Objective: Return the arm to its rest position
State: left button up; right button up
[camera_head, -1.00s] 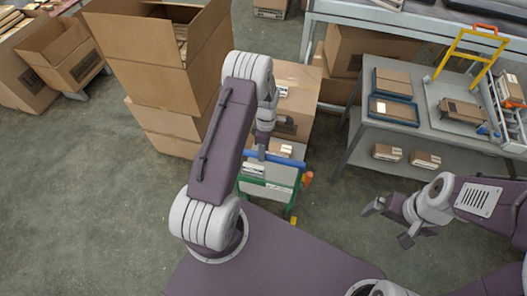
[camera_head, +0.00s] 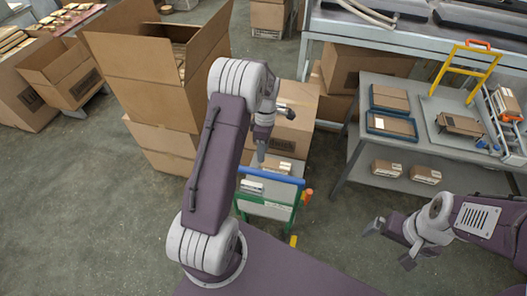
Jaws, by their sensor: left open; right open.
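My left arm (camera_head: 213,150) rises from the lower left and bends at its elbow, with the wrist hanging down. My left gripper (camera_head: 272,132) is open, above the cart with the blue handle (camera_head: 270,174). It seems to hold nothing, though it is partly hidden by the arm and small in the picture. My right gripper (camera_head: 390,244) is open and empty at the lower right, over bare floor. Its fingers point left and its arm comes in from the right edge.
Cardboard boxes (camera_head: 166,145) stand stacked behind my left arm. Floor (camera_head: 80,210) is clear at the left.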

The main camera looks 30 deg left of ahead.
pick_arm(q)
jog(key=shift+d, duration=0.1)
jog(key=s+d+r+m+t, duration=0.2)
jog(key=s+d+r+m, duration=0.3)
jog(key=r, duration=0.4)
jog(key=s+d+f+m, duration=0.1)
jog(key=s+d+m, duration=0.1)
jog(key=s+m, duration=0.3)
jog(key=s+d+f+m+t+b, duration=0.1)
jog(key=s+m, duration=0.4)
jog(key=m, duration=0.5)
jog(key=shift+d+f, duration=0.35)
jog(key=shift+f, duration=0.25)
jog(key=shift+a, duration=0.1)
